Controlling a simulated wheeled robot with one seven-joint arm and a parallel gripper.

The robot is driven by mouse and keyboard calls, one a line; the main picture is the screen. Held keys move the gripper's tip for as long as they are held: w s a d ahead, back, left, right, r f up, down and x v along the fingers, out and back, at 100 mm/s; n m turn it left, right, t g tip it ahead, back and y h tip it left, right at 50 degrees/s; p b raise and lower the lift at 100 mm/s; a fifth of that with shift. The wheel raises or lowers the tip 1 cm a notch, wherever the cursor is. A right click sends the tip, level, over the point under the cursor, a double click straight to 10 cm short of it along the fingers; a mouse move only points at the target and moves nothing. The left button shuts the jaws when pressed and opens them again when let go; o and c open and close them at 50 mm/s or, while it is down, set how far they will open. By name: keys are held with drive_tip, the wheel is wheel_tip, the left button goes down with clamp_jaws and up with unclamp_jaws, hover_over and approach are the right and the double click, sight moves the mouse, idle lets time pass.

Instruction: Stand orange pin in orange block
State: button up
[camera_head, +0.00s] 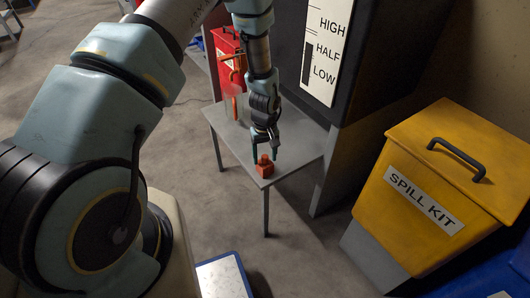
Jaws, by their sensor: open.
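The orange block (265,170) sits near the front corner of the small grey table. A short orange upright piece (264,159) shows at the top of the block; it looks like the orange pin, but it is too small to tell how it sits in the block. My gripper (265,157) points down over the block from above. Its two fingers are apart, one on each side of the upright piece. I cannot tell whether either finger touches it.
The grey table (227,128) has bare room left of the block. A red box (227,50) and other orange parts (235,106) stand towards its back. A dark tank with a level scale (327,50) rises behind right. A yellow spill kit bin (440,190) stands right.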

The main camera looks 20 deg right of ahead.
clamp_jaws()
idle(1.0)
drive_tip(key=shift+c, duration=0.2)
unclamp_jaws()
drive_tip(key=shift+r, duration=0.1)
wheel_tip(320, 180, up, 10)
drive_tip(key=r, duration=0.1)
drive_tip(key=w+a+r+p, duration=0.3)
drive_tip(key=a+r, duration=0.5)
drive_tip(key=r, duration=0.2)
drive_tip(key=s+a+r+p, duration=0.3)
drive_tip(key=a+r, duration=0.6)
drive_tip(key=a, duration=0.2)
drive_tip(key=s+a+r+t+p, duration=0.1)
drive_tip(key=s+a+r+p, duration=0.2)
drive_tip(key=a+r, duration=0.7)
drive_tip(key=shift+s+a+r+t+p, duration=0.3)
drive_tip(key=shift+s+a, duration=0.2)
drive_tip(key=shift+a, duration=0.1)
